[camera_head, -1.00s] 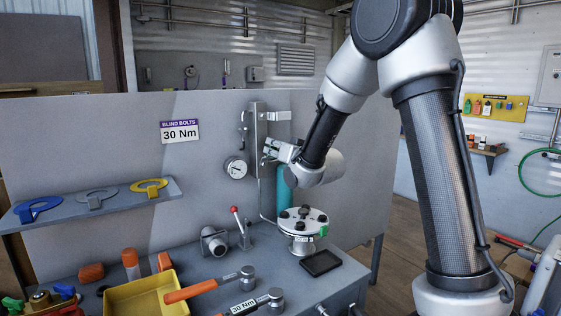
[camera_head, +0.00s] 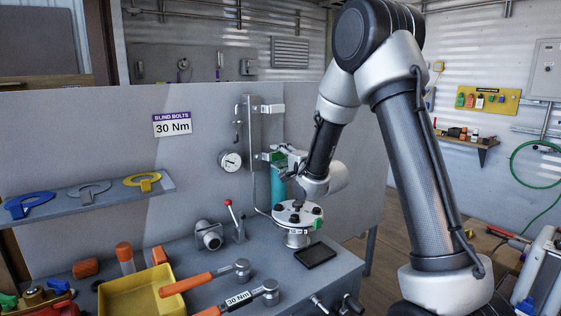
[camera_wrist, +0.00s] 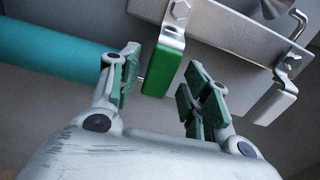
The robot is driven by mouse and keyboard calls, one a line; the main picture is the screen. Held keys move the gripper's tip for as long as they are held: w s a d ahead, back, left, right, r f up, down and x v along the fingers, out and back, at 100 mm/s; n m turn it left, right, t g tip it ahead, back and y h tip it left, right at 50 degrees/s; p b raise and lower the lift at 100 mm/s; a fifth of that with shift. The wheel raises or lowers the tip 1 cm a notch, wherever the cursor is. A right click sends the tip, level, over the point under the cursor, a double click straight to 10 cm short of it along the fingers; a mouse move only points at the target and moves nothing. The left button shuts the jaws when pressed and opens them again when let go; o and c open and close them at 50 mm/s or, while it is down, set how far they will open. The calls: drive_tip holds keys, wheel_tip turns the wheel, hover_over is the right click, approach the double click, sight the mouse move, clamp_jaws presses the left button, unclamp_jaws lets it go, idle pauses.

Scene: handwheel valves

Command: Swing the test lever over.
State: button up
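A flat metal lever with a green end (camera_head: 271,156) projects from the upright metal plate (camera_head: 252,140) on the grey panel. In the wrist view, its green end (camera_wrist: 164,70) shows between my fingertips, with a gap on each side. My gripper (camera_wrist: 166,76) is open, its green pads apart, and holds nothing. In the head view, my gripper (camera_head: 286,160) is at the lever, above the teal cylinder (camera_head: 278,188). A separate red-knobbed lever (camera_head: 230,207) stands upright on the bench. I cannot tell which lever is called the test lever.
A gauge (camera_head: 230,160) is left of the plate. A bolted flange (camera_head: 297,215), yellow tray (camera_head: 140,295) and orange-handled wrenches (camera_head: 205,280) occupy the bench.

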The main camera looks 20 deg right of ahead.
drive_tip(key=v, duration=0.6)
idle(0.4)
